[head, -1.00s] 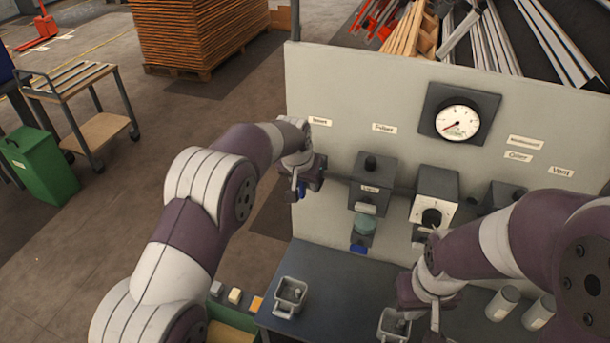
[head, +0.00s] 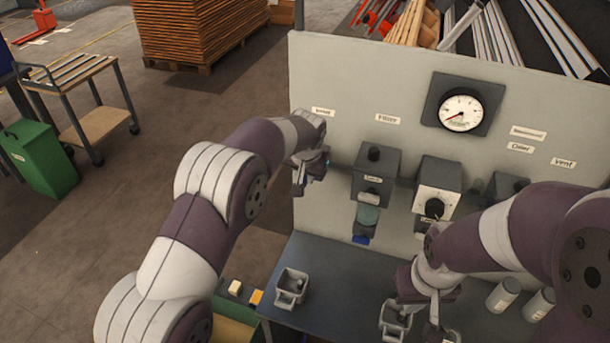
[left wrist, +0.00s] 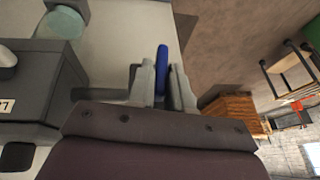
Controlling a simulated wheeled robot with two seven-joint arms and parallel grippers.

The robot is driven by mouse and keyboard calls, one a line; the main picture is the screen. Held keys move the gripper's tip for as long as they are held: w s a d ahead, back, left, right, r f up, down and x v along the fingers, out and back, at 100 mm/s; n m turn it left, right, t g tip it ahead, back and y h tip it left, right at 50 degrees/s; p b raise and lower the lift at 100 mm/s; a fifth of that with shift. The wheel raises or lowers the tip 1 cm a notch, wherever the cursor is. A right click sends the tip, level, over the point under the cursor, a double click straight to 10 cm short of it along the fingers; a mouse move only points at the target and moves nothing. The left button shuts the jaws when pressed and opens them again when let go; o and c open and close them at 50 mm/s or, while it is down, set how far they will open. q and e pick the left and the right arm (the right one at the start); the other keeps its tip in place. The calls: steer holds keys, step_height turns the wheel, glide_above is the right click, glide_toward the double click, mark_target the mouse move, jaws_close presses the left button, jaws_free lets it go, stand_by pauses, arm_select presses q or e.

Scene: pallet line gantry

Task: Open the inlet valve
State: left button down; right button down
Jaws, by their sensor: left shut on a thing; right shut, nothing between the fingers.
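The inlet valve's blue lever (left wrist: 162,68) stands between the two fingers of my left gripper (left wrist: 163,82) in the left wrist view. The gripper is shut on it. In the head view, my left gripper (head: 299,186) is at the panel's left edge, below a small label (head: 322,111) that seems to read Inlet. My right gripper (head: 434,306) is shut and empty, low in front of the panel, near a grey cup.
The filter unit (head: 376,174) with a green bowl (head: 367,214) is right of my left gripper. Further right are a regulator block (head: 437,185) and a round gauge (head: 461,113), its needle at lower left. Grey cups (head: 292,287) and white cylinders (head: 503,294) stand on the bench.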

arm_select(q)
steer(key=y+b, duration=0.2)
steer(key=b, duration=0.1)
steer(key=shift+d+f+t, duration=0.25)
steer(key=shift+f+t, duration=0.05)
steer(key=shift+t, duration=0.1)
steer(key=shift+r+m+y, duration=0.1)
steer(key=shift+m+y, duration=0.2)
steer(key=shift+r+y+b, duration=0.1)
steer(key=shift+y+b, duration=0.2)
steer(key=shift+s+d+r+t+y, duration=0.1)
steer(key=shift+r+t+y, duration=0.05)
steer(key=shift+t+y, duration=0.15)
steer(key=shift+r+y+p, duration=0.1)
steer(key=shift+y+p, duration=0.2)
steer(key=shift+p, duration=0.75)
steer(key=shift+f+t+y, duration=0.2)
steer(key=shift+t+y, duration=0.1)
steer(key=c, duration=1.1)
jaws_free()
